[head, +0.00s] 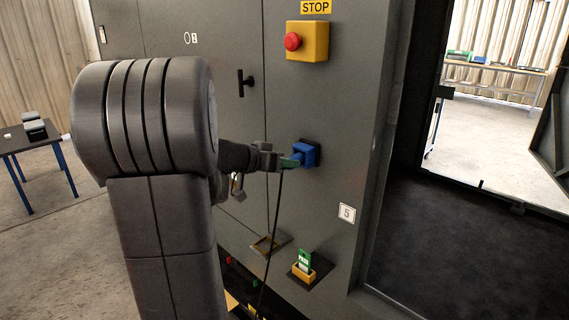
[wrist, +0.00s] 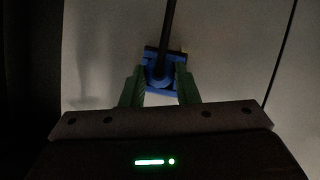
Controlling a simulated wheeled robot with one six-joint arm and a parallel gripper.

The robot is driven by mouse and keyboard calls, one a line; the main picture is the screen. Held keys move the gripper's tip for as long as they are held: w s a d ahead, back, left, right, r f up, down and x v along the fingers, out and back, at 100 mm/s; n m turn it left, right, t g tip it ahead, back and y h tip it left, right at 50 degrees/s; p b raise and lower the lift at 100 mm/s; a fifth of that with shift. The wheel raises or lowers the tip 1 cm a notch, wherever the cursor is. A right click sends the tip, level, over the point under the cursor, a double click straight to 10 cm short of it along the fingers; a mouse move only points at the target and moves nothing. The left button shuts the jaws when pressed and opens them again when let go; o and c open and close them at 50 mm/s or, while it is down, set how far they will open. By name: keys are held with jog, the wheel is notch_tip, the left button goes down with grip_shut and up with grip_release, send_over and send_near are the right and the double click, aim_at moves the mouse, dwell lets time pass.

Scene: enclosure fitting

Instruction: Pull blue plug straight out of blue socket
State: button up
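The blue socket (head: 311,153) is mounted on the grey cabinet front, right of centre in the head view. The blue plug (head: 297,159) sits at the socket's face, partly hidden by my gripper (head: 290,161). In the wrist view the plug (wrist: 160,80) lies between the green fingers of my gripper (wrist: 160,78), which appear to press on both its sides. The blue socket (wrist: 150,53) shows behind it. A black cable (head: 271,235) hangs down from the plug. I see no clear gap between plug and socket.
A yellow box with a red stop button (head: 293,41) is above the socket. A black handle (head: 245,83) is to its upper left. Below, a yellow holder (head: 303,273) carries a green tag (head: 304,260) on a ledge. An open doorway is at the right.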

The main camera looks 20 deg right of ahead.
jog(key=shift+a, duration=0.15)
jog(key=shift+c, duration=0.3)
jog(key=shift+s+a+b, duration=0.4)
jog(key=shift+a+b, duration=0.1)
jog(key=shift+a, duration=0.35)
jog(key=shift+s+a+b, duration=0.35)
jog(key=shift+a+b, duration=0.1)
jog(key=shift+a, duration=0.45)
jog(key=shift+s+a+b, duration=0.4)
jog(key=shift+a+b, duration=0.1)
jog(key=shift+a, duration=0.35)
